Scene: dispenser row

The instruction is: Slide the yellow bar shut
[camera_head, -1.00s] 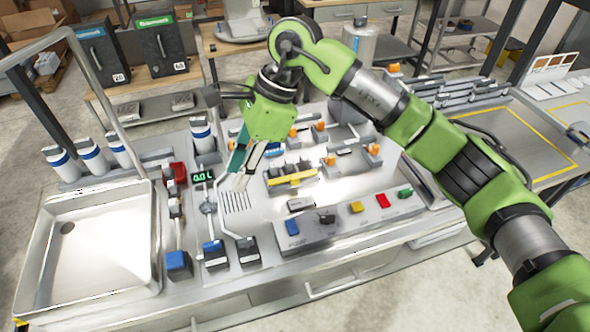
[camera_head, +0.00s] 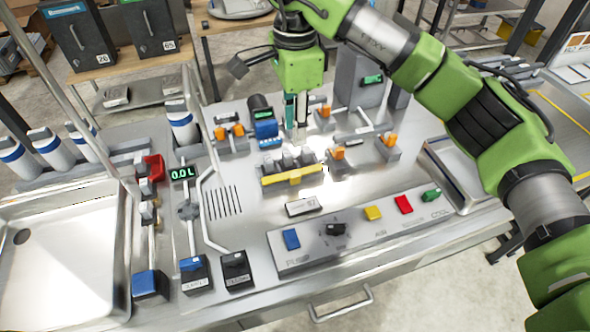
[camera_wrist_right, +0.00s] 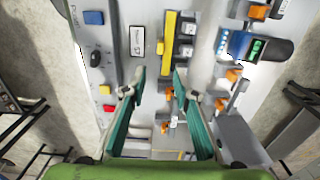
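The yellow bar (camera_head: 294,176) lies along the front of a small block of grey rocker switches (camera_head: 290,160) in the middle of the steel bench top. It also shows in the right wrist view (camera_wrist_right: 169,45), upright in the picture beside the switches. My right gripper (camera_head: 296,122) points down behind the bar, above the bench, apart from it. In the right wrist view its two teal fingers (camera_wrist_right: 160,85) are spread with nothing between them. My left gripper is in neither view.
A front panel holds a blue button (camera_head: 291,239), a black knob (camera_head: 336,229), and yellow, red and green buttons. Orange-handled valves (camera_head: 338,153) stand around the switch block. A blue device (camera_head: 266,129) stands behind left. A sink (camera_head: 60,255) is at left.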

